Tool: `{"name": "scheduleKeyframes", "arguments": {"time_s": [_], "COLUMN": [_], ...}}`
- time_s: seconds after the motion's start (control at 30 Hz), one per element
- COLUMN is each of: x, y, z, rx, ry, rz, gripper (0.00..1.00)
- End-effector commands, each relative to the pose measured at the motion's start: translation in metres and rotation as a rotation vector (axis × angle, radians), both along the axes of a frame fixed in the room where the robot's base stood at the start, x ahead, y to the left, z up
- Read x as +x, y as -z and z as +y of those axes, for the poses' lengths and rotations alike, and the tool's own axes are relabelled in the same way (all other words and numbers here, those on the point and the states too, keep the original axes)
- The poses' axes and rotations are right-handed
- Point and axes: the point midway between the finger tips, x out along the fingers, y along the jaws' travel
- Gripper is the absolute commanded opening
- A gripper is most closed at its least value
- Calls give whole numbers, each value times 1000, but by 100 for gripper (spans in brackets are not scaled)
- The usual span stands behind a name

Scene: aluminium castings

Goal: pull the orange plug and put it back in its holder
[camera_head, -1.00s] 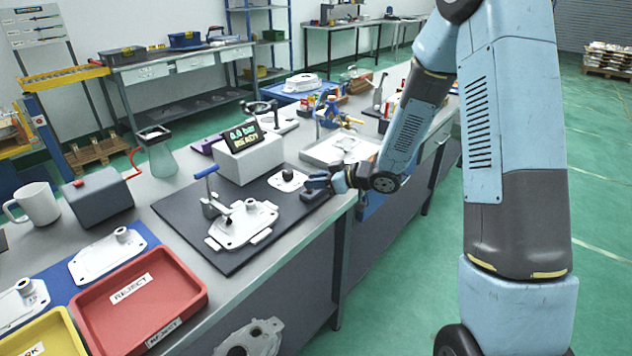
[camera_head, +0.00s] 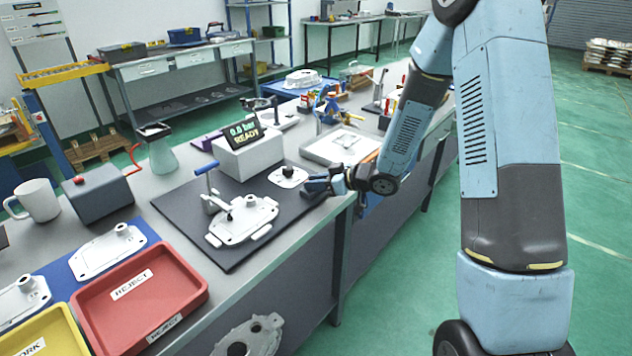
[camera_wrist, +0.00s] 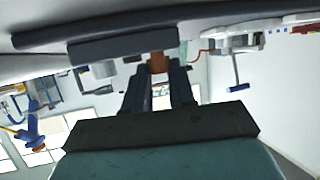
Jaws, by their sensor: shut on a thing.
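The orange plug (camera_wrist: 158,62) is between my fingertips in the wrist view, at the edge of a dark grey block (camera_wrist: 122,44), which seems to be its holder. I cannot tell whether the plug sits in the block or only against it. My gripper (camera_wrist: 158,72) is shut on the plug. In the head view my gripper (camera_head: 312,184) is low over the right edge of the dark mat (camera_head: 190,217), covering most of the block; the plug is hidden there. A white casting (camera_head: 243,222) lies on the mat by a blue-handled clamp (camera_head: 206,172).
A display box (camera_head: 247,157) reading about 0.0 bar READY stands behind the casting. A small white plate (camera_head: 289,175) lies near my gripper. A white tray (camera_head: 338,147) is beyond it. A red reject tray (camera_head: 135,300) is at the front left.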

Motion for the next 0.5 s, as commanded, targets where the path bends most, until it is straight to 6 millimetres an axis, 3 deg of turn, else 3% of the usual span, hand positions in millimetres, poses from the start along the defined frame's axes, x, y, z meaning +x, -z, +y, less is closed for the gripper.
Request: {"name": "scheduleKeyframes", "arguments": {"time_s": [0.23,0.27,0.5], "x": [0,0,0], "y": [6,5,5], "z": [0,0,0], "rx": [0,0,0], "ry": [0,0,0], "rz": [1,0,0], "gripper": [0,26,49]}}
